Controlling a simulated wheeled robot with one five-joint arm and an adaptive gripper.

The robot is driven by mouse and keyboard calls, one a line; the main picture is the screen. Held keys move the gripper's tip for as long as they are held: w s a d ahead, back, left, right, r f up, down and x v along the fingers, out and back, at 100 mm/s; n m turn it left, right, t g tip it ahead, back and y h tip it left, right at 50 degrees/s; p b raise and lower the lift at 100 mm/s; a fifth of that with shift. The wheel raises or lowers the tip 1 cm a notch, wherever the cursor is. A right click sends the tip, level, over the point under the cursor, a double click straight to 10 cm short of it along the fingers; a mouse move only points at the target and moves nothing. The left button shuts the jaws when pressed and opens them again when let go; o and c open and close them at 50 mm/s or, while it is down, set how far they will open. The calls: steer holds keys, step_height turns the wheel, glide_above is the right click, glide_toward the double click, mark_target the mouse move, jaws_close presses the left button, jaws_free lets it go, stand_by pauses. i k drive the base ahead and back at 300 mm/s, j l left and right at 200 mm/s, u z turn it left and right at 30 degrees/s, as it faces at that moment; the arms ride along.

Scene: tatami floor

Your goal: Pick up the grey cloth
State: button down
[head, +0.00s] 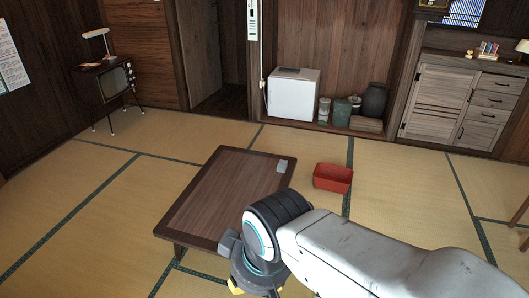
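My gripper (257,291) is at the bottom edge of the head view, pointing down beside the table's near right side. It is well apart from the cloth. Only bits of yellow show at its lower end. The fingertips are cut off by the frame and partly hidden by my arm, so I cannot tell whether it is open or shut.
A red open box (333,178) stands on the tatami right of the table. A small white fridge (293,95), jars (341,112) and a wooden cabinet (463,102) line the back. An old television (104,81) stands at left. Tatami left of the table is clear.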

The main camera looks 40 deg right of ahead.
mark_target(282, 167)
steer(key=z, duration=1.15)
